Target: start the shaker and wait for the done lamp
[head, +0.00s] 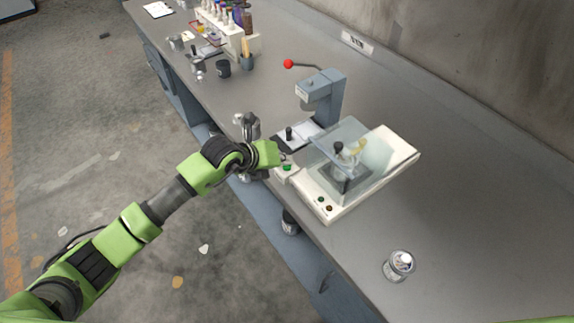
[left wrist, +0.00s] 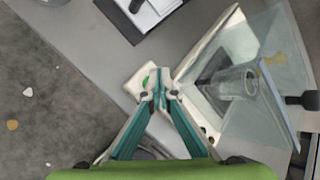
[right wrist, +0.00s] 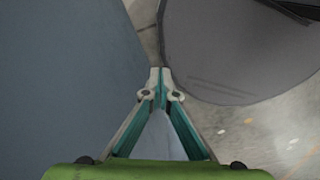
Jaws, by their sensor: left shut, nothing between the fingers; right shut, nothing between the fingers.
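The shaker (head: 392,162) is a white-based machine on the bench with a clear lid; a glass jar (left wrist: 238,84) shows under the lid in the left wrist view. Two small round lamps or buttons, one greenish (head: 321,199) and one reddish-brown (head: 329,208), sit on its front; I cannot tell if either is lit. A small pale box with a green button (head: 287,168) stands beside the shaker. My left gripper (left wrist: 160,92) is shut and empty, its tips over that box, right beside the button; contact is unclear. My right gripper (right wrist: 160,86) is shut and empty, away from the shaker.
A grey press with a red-knobbed lever (head: 288,64) stands behind the shaker. A small open can (head: 398,265) is near the bench's front right. A bottle rack (head: 235,35) and cups are farther left. The bench (head: 480,240) is clear at right.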

